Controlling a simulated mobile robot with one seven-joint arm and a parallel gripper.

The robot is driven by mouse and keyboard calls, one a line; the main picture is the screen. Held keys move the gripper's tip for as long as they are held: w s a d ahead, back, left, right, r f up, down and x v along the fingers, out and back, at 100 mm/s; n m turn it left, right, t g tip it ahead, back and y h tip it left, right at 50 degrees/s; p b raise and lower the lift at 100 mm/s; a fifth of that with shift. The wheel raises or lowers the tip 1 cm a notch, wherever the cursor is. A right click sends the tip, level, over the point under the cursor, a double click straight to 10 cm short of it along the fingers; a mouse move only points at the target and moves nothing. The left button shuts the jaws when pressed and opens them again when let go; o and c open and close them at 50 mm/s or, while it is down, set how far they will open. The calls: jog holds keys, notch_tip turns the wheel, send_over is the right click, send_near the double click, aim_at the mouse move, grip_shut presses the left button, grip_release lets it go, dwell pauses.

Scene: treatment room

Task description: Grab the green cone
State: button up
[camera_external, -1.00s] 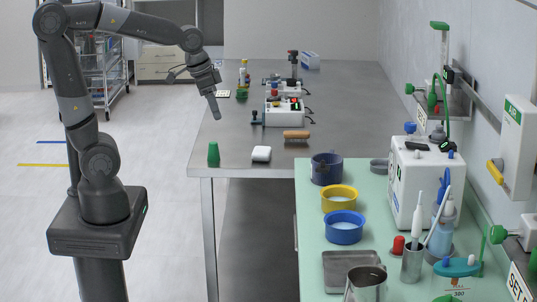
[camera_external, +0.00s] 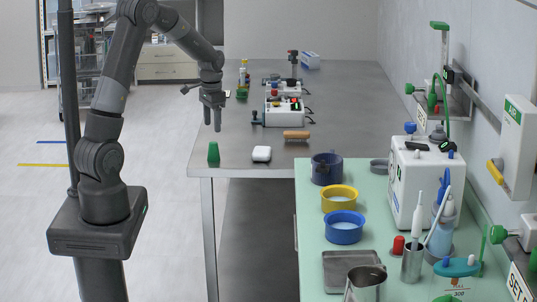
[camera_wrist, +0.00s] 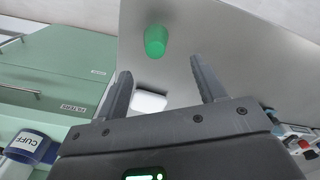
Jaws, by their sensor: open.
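The green cone (camera_external: 213,153) stands upright near the front left corner of the grey metal table (camera_external: 340,90). In the wrist view the cone (camera_wrist: 156,41) shows at the upper middle, beyond the fingertips. My gripper (camera_external: 212,129) points down in the external view, above and slightly behind the cone, apart from it. In the wrist view my gripper (camera_wrist: 159,68) has its two fingers spread, with nothing held between them.
A white block (camera_external: 261,154) lies right of the cone, and a brown oblong object (camera_external: 297,135) farther right. A white device with coloured knobs (camera_external: 283,111) stands behind them. The green-topped counter (camera_external: 311,237) at front right carries bowls and a tray. The table's left edge is near the cone.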

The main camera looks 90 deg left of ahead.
aim_at(213, 149)
notch_tip(213, 149, down, 5)
jog(key=shift+r, duration=0.1)
jog(key=shift+d+f, duration=0.2)
jog(key=shift+f, duration=1.2)
jog(key=shift+d+f, duration=0.15)
jog(key=shift+f, duration=1.2)
jog(key=shift+c, duration=0.2)
jog(key=c, duration=1)
jog(key=shift+r, duration=0.1)
